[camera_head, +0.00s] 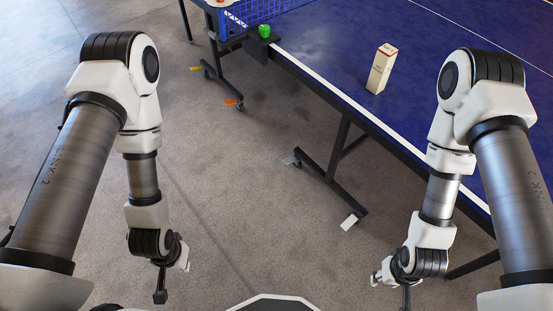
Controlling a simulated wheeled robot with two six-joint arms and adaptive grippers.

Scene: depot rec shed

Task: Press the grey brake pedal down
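The grey brake pedal (290,160) is a small flat tab at a caster of the table's leg frame, near the middle of the head view, close to the floor. My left gripper (165,285) hangs low at the left, well apart from the pedal. My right gripper (391,288) hangs low at the right, also apart from it and partly cut off by the bottom edge. I cannot tell whether either gripper is open or shut. Neither visibly holds anything.
Other caster pedals are yellow (196,69), orange (232,102) and white (349,221). The blue table tennis table (330,40) overhangs the right side. It bears a cream carton (381,70) and a green object (264,31) near the net (240,17). The carpet left of the casters is clear.

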